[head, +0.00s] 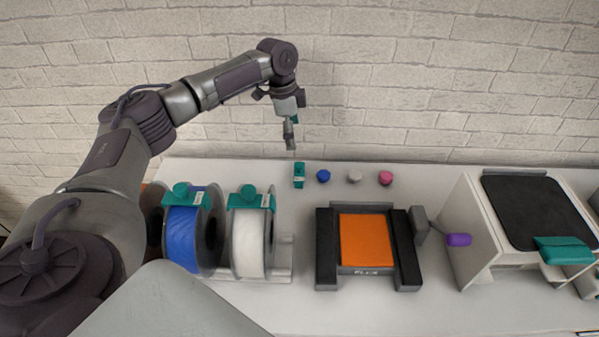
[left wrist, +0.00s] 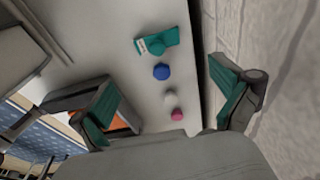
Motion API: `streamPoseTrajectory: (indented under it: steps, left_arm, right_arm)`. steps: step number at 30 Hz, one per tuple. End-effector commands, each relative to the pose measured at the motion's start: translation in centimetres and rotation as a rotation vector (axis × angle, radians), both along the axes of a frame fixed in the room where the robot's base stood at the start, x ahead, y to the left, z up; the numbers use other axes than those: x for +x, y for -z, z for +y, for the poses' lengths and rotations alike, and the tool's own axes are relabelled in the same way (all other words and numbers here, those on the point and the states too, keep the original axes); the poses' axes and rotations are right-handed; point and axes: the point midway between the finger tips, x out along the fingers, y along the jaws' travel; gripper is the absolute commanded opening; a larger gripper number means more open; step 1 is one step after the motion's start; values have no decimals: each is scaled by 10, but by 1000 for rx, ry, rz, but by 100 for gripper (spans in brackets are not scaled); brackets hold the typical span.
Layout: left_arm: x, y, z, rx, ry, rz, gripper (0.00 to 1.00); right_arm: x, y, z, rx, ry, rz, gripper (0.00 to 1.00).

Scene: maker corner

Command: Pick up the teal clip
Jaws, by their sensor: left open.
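A teal clip (head: 299,175) with a small white label lies on the white table near its back edge, left of a row of small knobs. It also shows at the top of the left wrist view (left wrist: 157,42). My left gripper (head: 290,140) hangs above the back of the table, over and slightly left of the clip, apart from it. Its two teal-padded fingers (left wrist: 172,95) are spread wide with nothing held between them. Two more teal clips sit on the blue spool (head: 180,240) and the white spool (head: 248,243). My right gripper is not in view.
Blue (head: 323,176), white (head: 354,176) and pink (head: 385,178) knobs stand right of the clip. A dark frame with an orange plate (head: 366,240) is in front of them. A white machine (head: 480,225) stands at the right. A brick wall (head: 430,80) rises behind the table.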

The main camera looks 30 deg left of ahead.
Motion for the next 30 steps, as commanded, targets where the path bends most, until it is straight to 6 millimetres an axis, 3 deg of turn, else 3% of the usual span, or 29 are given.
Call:
streamPoseTrajectory:
  steps: [10, 21, 25, 30]
  left_arm:
    - [4, 63, -9, 2, 1, 4, 100]
    - [4, 97, -11, 2, 1, 4, 100]
    - [4, 118, -13, 2, 0, 3, 100]
    - [6, 130, -14, 2, 0, 1, 100]
  right_arm:
    - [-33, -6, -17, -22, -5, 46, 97]
    - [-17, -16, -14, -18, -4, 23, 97]
    - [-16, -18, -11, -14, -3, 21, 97]
    - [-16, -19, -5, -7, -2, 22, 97]
